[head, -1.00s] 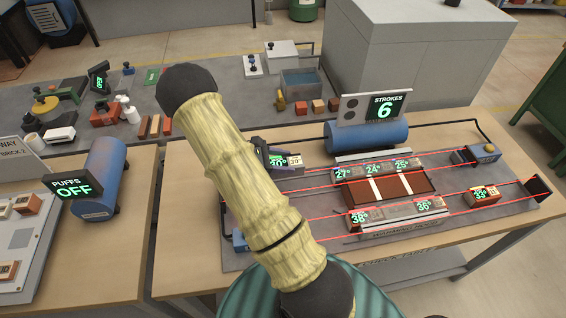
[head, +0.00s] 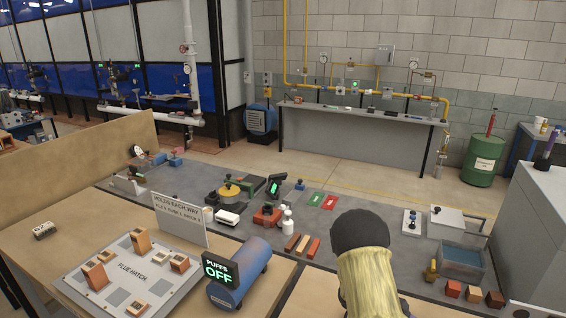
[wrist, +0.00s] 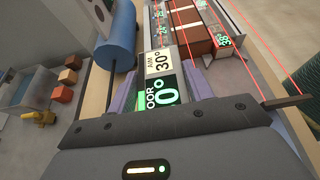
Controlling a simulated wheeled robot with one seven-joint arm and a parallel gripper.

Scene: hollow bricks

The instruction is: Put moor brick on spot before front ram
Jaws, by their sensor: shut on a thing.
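My gripper (wrist: 160,92) is in the wrist view, its two purple fingers shut on the moor brick (wrist: 158,64). The brick has a white label reading "AIM 30°" and a green display with "OOR" and a figure ending in "0°", partly hidden by the gripper body. Whether the brick touches the bench is unclear. The head view shows only part of my arm, without the gripper.
Red beam lines cross over the brick row. In the head view, a panel marked "FLUE HATCH" (head: 100,275) with several bricks and a "PUFFS OFF" sign (head: 219,266) are at the lower left. Small coloured blocks (head: 474,293) lie at the right.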

